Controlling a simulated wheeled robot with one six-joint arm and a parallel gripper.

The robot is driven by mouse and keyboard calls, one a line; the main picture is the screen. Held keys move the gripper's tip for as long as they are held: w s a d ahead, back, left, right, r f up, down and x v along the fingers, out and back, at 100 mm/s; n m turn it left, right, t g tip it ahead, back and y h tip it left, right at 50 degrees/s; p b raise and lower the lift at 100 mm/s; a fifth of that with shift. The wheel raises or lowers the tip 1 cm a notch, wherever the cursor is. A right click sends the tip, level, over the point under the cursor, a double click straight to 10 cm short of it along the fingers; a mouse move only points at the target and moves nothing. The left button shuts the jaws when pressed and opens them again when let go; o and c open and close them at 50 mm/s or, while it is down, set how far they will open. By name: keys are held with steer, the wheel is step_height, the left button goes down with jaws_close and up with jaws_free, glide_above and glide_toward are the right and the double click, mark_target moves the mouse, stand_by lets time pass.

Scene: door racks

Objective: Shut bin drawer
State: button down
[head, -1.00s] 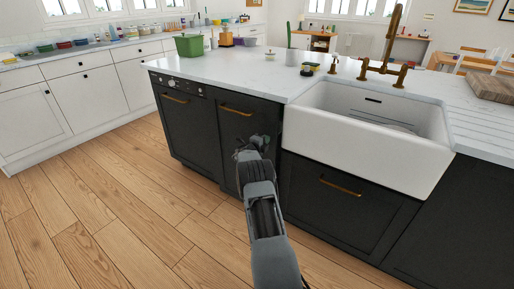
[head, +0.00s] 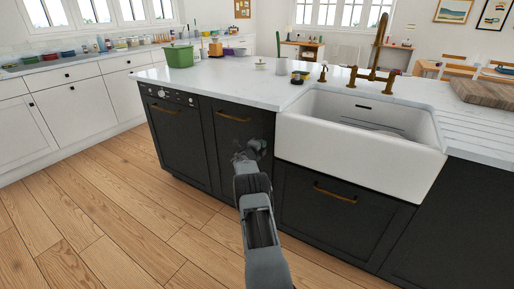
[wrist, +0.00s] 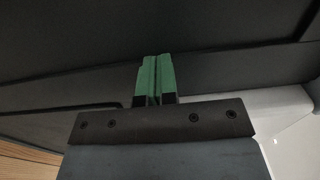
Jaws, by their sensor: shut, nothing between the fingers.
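A dark drawer front with a brass bar handle (head: 234,116) stands between the dishwasher and the sink; I take it as the bin drawer (head: 222,149). It looks flush or nearly flush with its neighbours; a small gap cannot be ruled out. My gripper (head: 250,152) is in front of its right part, below handle height, and hides some of it. In the wrist view my green fingers (wrist: 156,79) are shut together and empty, pointing at a dark panel (wrist: 80,60). Whether they touch it cannot be told.
A dishwasher (head: 174,135) is on the left. A white apron sink (head: 355,150) juts out on the right above another dark front (head: 330,215) with a brass handle. The white worktop (head: 220,80) overhangs. The wooden floor (head: 110,220) is clear on the left.

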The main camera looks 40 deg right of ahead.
steer(key=shift+s+d+r, duration=0.2)
steer(key=shift+r, duration=0.15)
steer(key=p+v, duration=0.3)
steer(key=v, duration=1.1)
steer(key=shift+w+a+f, duration=0.25)
steer(key=shift+f, duration=0.1)
